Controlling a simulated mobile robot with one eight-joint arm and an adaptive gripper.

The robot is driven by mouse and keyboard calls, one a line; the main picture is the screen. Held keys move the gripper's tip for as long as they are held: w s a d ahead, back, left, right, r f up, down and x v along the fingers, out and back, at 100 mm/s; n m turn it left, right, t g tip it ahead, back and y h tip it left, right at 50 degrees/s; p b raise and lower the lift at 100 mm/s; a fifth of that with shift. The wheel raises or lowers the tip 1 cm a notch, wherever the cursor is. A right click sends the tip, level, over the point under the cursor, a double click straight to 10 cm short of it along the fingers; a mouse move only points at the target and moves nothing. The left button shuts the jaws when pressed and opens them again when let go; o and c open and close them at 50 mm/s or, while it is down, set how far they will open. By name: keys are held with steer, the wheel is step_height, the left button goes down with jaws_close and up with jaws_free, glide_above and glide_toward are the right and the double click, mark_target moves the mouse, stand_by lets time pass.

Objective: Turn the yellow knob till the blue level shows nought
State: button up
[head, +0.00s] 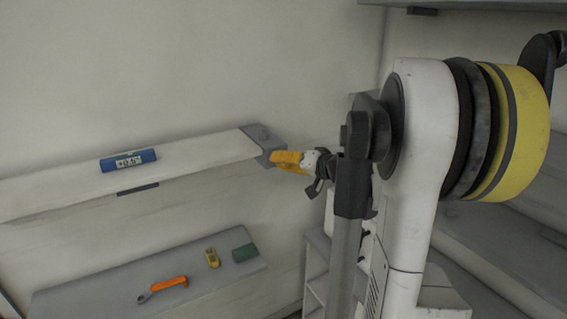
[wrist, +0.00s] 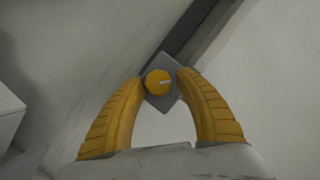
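The yellow knob (wrist: 158,82) has a pale mark pointing right and sits on a grey plate (wrist: 159,101) in the wrist view. My gripper (wrist: 161,77) has its two yellow ribbed fingers parted, one tip on either side of the knob; contact is not clear. In the head view my gripper (head: 273,158) is at the right end of a long pale beam, and the knob is hidden there. The blue level (head: 127,160) lies on the beam towards the left; its small display seems to read +0.5°.
The pale beam (head: 190,155) ends in a grey bracket (head: 262,139). Open shelving stands at the right, behind my arm.

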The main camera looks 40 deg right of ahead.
steer(key=shift+o, duration=0.3)
steer(key=v, duration=1.2)
steer(key=shift+a, duration=0.1)
steer(key=w+a+f+n+g+y+b, duration=0.1)
steer(key=a+f+n+g+b, duration=0.3)
steer(key=a, duration=0.6)
steer(key=w+a+f+m+g+y, duration=0.1)
steer(key=a+f, duration=0.4)
steer(key=a, duration=0.5)
steer(key=s+a+f+n+g+h+b, duration=0.1)
steer(key=s+a+f+n+b, duration=0.1)
steer(key=s+a+f, duration=0.3)
steer(key=s+a+f+n+g+h+b, duration=0.1)
steer(key=s+a+f+n+b, duration=0.2)
steer(key=a, duration=0.7)
step_height(320, 180, down, 3)
steer(key=shift+s+r+g+h, duration=0.2)
steer(key=shift+s+g+h, duration=0.1)
steer(key=shift+s, duration=0.95)
